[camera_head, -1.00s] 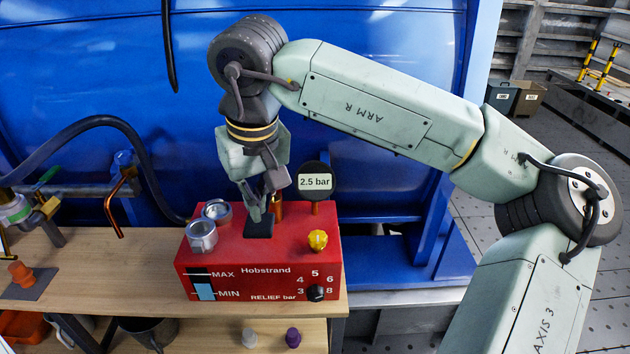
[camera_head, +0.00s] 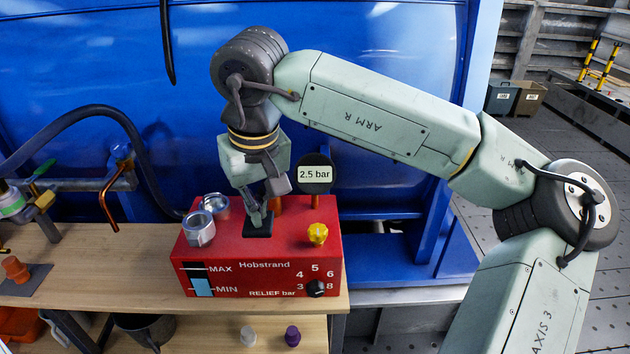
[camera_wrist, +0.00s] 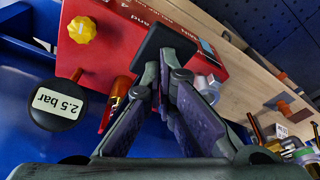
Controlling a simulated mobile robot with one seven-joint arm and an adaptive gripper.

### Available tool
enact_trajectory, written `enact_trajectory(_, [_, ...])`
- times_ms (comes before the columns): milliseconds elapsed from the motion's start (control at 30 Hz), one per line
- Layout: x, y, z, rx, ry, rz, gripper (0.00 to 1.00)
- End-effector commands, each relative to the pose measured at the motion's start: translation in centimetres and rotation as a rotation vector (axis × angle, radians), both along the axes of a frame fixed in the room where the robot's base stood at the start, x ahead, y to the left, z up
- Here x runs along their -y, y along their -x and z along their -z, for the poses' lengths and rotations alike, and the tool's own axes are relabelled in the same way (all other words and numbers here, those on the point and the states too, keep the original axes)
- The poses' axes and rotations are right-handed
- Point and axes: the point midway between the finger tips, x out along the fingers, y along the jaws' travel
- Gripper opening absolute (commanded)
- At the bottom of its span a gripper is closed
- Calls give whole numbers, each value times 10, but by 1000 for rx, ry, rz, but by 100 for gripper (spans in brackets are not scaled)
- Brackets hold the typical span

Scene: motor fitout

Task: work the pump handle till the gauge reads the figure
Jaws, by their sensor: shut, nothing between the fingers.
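The red Hobstrand pump box (camera_head: 250,253) stands on the wooden bench. A black square pad (camera_head: 257,231), perhaps the pump handle, is on its top, and it shows large in the wrist view (camera_wrist: 163,43). My gripper (camera_head: 259,222) is shut and empty, fingers pointing down, its tips at the pad; touch or a small gap cannot be told. A round black disc (camera_head: 316,187) on a copper stem behind the box bears a white "2.5 bar" label, also in the wrist view (camera_wrist: 65,122). I see no needle or scale on it.
A yellow knob (camera_head: 317,234) and two metal caps (camera_head: 200,233) are on the box top. A black relief knob (camera_head: 315,288) and a MAX/MIN level window (camera_head: 202,287) are on its front. A dark hose (camera_head: 100,112) and a copper pipe (camera_head: 106,205) are at left.

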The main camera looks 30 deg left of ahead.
Motion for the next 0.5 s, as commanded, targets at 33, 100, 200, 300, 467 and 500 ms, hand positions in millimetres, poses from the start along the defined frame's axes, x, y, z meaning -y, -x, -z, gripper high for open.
enact_trajectory(33, [0,-1,11,0,0,0,0])
enact_trajectory(100, [-1,-2,19,-1,0,0,0])
enact_trajectory(200, [-2,-3,30,-2,0,1,0])
enact_trajectory(300, [-2,-4,41,0,0,1,0])
enact_trajectory(467, [-3,-5,47,1,-1,1,0])
enact_trajectory(500, [-3,-5,46,1,-1,1,0])
